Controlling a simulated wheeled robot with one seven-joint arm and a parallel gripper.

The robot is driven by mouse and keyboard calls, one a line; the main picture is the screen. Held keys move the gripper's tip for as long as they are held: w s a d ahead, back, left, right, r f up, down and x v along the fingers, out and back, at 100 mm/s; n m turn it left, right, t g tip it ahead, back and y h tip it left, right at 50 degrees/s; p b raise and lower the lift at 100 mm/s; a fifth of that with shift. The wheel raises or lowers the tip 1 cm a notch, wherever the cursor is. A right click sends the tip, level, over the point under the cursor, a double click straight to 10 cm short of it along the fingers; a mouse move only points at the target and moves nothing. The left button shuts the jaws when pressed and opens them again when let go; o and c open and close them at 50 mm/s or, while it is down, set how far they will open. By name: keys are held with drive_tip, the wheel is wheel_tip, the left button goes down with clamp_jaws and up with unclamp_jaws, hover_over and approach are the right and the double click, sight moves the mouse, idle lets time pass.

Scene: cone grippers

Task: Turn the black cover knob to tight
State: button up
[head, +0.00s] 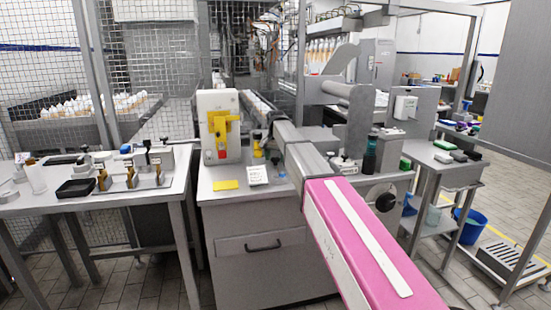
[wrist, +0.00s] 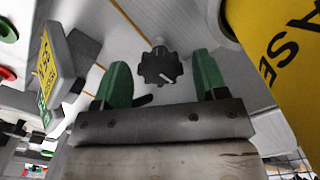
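The black knob (wrist: 158,70) has a scalloped rim and a white pointer line. It sits on a pale panel in the upper middle of the wrist view. My gripper (wrist: 161,60) has two green fingers, spread wide apart. The knob shows in the gap between the fingertips, with clear space on both sides and no visible contact. I cannot tell the exact depth between fingertips and knob. In the head view, a black round knob (head: 382,197) shows on a grey machine front; I cannot tell whether it is the same one. My fingers are not clearly visible there.
In the wrist view, a large yellow lettered surface (wrist: 278,40) is close on the right. A grey block with a yellow label (wrist: 60,70) stands on the left, beside a red button (wrist: 7,73). In the head view, a work table (head: 50,200) stands left.

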sight(275, 158)
drive_tip(key=shift+r, duration=0.1)
wheel_tip(275, 158, up, 11)
drive_tip(key=shift+f, duration=0.2)
idle(0.5)
